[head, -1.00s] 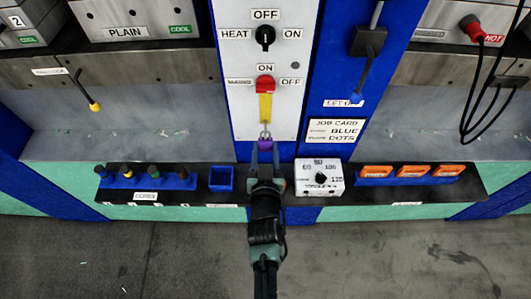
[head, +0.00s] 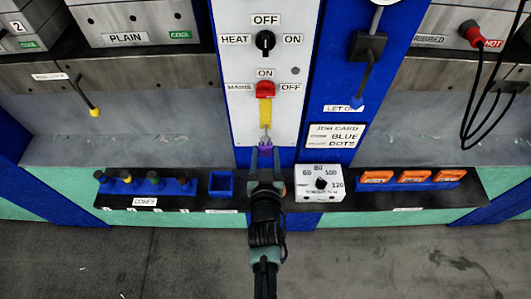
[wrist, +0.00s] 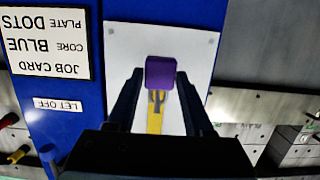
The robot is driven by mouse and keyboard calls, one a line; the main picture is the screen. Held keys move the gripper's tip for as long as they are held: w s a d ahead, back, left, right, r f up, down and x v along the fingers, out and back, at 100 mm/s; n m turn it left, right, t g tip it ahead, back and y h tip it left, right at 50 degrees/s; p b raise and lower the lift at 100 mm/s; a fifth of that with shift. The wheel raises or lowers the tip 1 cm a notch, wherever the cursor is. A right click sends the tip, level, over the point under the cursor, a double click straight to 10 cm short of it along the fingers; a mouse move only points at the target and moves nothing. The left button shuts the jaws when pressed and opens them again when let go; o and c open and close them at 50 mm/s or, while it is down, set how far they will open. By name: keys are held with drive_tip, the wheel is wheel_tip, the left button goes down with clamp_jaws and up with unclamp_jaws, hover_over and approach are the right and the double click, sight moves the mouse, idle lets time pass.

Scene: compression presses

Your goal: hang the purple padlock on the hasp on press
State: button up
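The purple padlock (head: 265,154) is between the fingertips of my gripper (head: 265,150), just below the mains switch on the white panel. In the wrist view the padlock (wrist: 161,72) fills the gap between the two dark fingers, which appear to touch its sides. The yellow hasp (head: 265,110) hangs straight down from the red mains handle (head: 265,88). The grey shackle (head: 265,136) meets the hasp's lower end in the picture. I cannot tell whether it passes through the hasp. The hasp (wrist: 155,119) also shows in the wrist view, beside the shackle.
A dark ledge (head: 400,197) runs below the panel. On it stand a blue rack of cores (head: 147,187), an empty blue bin (head: 221,184), a white dial box (head: 319,184) and orange pieces in a blue rack (head: 412,178). Black cables (head: 468,112) hang at the right.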

drive_tip(key=o, duration=0.4)
drive_tip(key=shift+s, duration=0.15)
drive_tip(key=shift+s+b, duration=0.3)
drive_tip(key=shift+s, duration=0.3)
drive_tip(key=b+v, duration=0.2)
drive_tip(key=v, duration=0.9)
drive_tip(key=shift+s+r, duration=0.2)
drive_tip(key=shift+s, duration=0.05)
